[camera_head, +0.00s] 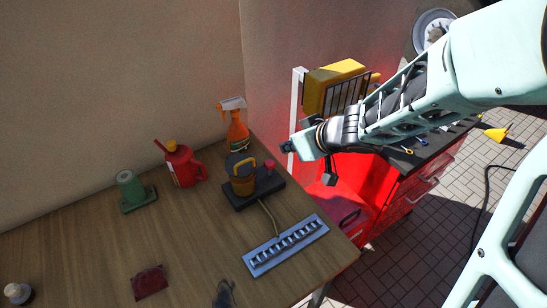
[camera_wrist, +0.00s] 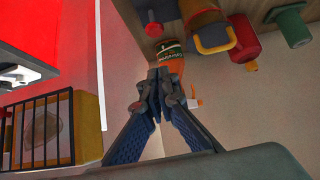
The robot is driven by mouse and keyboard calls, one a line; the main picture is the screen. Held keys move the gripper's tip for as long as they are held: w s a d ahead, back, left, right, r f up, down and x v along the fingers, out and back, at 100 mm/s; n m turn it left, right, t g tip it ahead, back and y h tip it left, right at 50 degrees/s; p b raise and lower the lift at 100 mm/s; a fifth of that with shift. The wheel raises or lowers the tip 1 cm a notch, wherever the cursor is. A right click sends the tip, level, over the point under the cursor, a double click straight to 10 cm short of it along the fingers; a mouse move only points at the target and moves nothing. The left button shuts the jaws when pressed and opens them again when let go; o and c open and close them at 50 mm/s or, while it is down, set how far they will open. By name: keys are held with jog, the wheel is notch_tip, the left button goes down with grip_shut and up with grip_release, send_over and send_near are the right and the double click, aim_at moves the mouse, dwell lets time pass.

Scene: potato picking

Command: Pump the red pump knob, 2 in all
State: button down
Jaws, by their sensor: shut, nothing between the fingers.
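The red pump knob (camera_head: 270,166) stands upright on the right part of a dark base (camera_head: 262,196) on the wooden table, beside an orange-brown container with a yellow handle (camera_head: 243,179). The knob also shows at the top of the wrist view (camera_wrist: 153,27), near the container (camera_wrist: 212,32). My gripper (camera_head: 287,148) is in the air to the upper right of the knob in the head view, apart from it. In the wrist view my gripper's fingers (camera_wrist: 160,82) meet at their tips with nothing between them. The orange spray bottle is partly hidden behind them.
The orange spray bottle (camera_head: 237,131) stands behind the base. A grey power strip (camera_head: 286,245) lies in front. A yellow work lamp (camera_head: 335,85) and a red cabinet (camera_head: 400,191) are right of the table.

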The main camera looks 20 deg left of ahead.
jog(key=b, duration=0.5)
send_near(272, 165)
jog(key=w+a, duration=0.1)
jog(key=w+a+f, duration=0.1)
jog(key=a, duration=0.1)
jog(key=w+a+f, duration=0.1)
jog(key=w+a, duration=0.1)
jog(key=shift+w+f, duration=0.15)
jog(key=shift+f, duration=0.9)
jog(key=shift+d+f+b, duration=0.1)
jog(key=shift+f+b, duration=0.95)
jog(key=shift+f, duration=0.15)
